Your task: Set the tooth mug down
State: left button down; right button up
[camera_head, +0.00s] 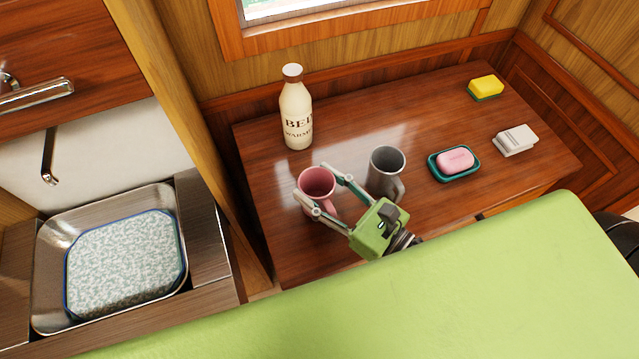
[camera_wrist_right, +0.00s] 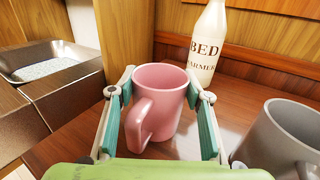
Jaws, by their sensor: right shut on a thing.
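A pink mug (camera_head: 318,183) is between the fingers of my right gripper (camera_head: 314,182), near the left part of the wooden table. In the right wrist view the pink mug (camera_wrist_right: 158,100) is upright, its handle towards me, with a finger pad on each side. My right gripper is shut on it. Its base is at or close to the tabletop; I cannot tell whether it touches. A grey mug (camera_head: 385,172) stands upright just right of the gripper, and it also shows in the right wrist view (camera_wrist_right: 285,140). My left gripper is not in view.
The wooden table (camera_head: 420,110) also holds a cream bottle (camera_head: 297,112) behind the mugs, a pink soap in a teal dish (camera_head: 434,168), a white block-like item (camera_head: 515,140) and a yellow-green sponge (camera_head: 485,88). A metal basin (camera_head: 55,235) is at left. The table's back middle is clear.

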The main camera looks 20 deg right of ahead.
jog(key=o, duration=1.4)
jog(key=shift+s+d+f, duration=0.1)
jog(key=shift+s, duration=0.1)
jog(key=v, duration=1.1)
jog(key=shift+s+d, duration=0.15)
jog(key=shift+s, duration=0.1)
grip_shut()
